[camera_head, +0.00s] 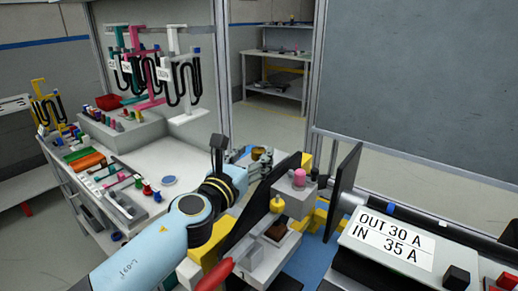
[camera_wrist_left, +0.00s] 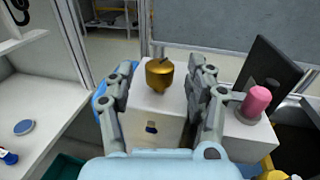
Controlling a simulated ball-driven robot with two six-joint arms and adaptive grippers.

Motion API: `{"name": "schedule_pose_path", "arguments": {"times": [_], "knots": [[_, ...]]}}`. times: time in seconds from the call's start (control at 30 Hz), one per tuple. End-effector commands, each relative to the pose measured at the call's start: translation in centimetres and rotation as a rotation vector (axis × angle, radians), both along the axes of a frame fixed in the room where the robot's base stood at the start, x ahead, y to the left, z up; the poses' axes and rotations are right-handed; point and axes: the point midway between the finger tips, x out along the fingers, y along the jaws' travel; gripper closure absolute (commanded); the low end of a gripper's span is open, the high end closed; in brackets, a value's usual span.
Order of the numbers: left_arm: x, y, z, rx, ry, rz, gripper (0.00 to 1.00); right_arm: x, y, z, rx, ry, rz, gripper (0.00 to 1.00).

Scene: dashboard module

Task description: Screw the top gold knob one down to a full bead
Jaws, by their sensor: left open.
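A gold knob (camera_wrist_left: 159,73) stands on top of a white block (camera_wrist_left: 158,105). In the head view this knob (camera_head: 259,153) is partly hidden by my left gripper (camera_head: 263,164). In the left wrist view my left gripper (camera_wrist_left: 162,76) is open, with one finger on each side of the knob. Gaps show on both sides; contact is not visible. A second gold knob (camera_head: 277,203) sits nearer in the head view, on the module's front side. My right gripper is not seen.
A pink knob (camera_wrist_left: 256,101) stands right of my left gripper, before a dark upright panel (camera_wrist_left: 267,70). A sign (camera_head: 391,240) reads "OUT 30 A, IN 35 A". A white bench (camera_head: 165,160) with small parts stands at left. A red handle-like piece (camera_head: 215,275) is in front.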

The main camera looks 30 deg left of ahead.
Motion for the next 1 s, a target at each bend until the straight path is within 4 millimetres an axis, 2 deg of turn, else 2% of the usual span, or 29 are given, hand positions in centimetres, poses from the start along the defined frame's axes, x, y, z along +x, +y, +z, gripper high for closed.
{"name": "schedule_pose_path", "arguments": {"times": [0.1, 0.2, 0.57, 0.9, 1.0], "knots": [[1.8, 0.1, 0.0, -0.001, -0.001, 0.000, 0.45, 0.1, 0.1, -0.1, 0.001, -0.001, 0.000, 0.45], [2.7, 0.2, 0.0, -0.002, 0.000, 0.000, 0.45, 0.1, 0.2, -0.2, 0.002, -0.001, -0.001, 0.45], [3.2, 0.2, 0.0, -0.002, 0.001, 0.000, 0.46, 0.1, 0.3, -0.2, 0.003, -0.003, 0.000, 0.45], [3.2, 0.2, 0.0, -0.002, 0.001, 0.000, 0.91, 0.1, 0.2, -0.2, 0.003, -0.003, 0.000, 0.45], [3.2, 0.2, 0.0, -0.002, 0.001, 0.000, 1.00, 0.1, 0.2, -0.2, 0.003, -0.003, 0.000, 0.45]]}}
